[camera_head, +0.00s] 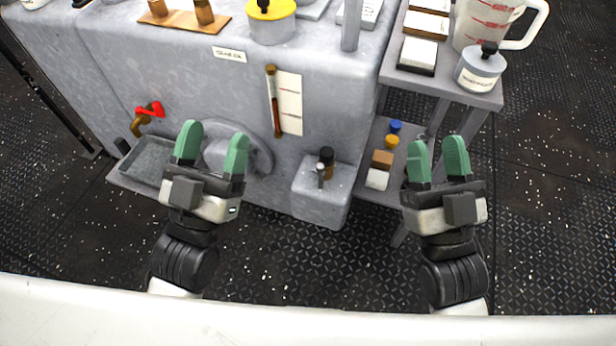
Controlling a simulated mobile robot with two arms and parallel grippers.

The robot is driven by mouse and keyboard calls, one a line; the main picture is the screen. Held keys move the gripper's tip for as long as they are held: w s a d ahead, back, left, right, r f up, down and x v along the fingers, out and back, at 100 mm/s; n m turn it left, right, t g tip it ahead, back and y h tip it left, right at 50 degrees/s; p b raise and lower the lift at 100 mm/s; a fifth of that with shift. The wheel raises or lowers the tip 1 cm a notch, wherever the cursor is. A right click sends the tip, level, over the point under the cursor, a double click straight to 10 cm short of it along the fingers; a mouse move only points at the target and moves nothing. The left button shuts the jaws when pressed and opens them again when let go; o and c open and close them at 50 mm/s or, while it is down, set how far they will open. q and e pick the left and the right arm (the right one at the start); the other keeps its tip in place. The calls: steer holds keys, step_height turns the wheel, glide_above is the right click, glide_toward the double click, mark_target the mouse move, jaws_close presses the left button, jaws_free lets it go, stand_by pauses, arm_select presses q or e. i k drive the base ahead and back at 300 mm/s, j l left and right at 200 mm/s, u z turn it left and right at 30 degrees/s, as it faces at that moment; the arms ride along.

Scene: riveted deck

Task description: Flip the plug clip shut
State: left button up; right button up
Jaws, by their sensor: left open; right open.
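My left gripper (212,150) is open and empty, left of the plug, in front of a round grey cover. My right gripper (437,160) is open and empty, right of the plug, in front of the side cart. Neither gripper appears to touch the plug.
The grey machine (180,75) carries a sight gauge (273,100), a red-handled tap (150,109) and a drip tray (149,160). Dark floor lies open at right.

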mark_target(320, 169)
steer(key=j, duration=1.6)
steer(key=i+z, duration=0.05)
steer(key=i, duration=0.05)
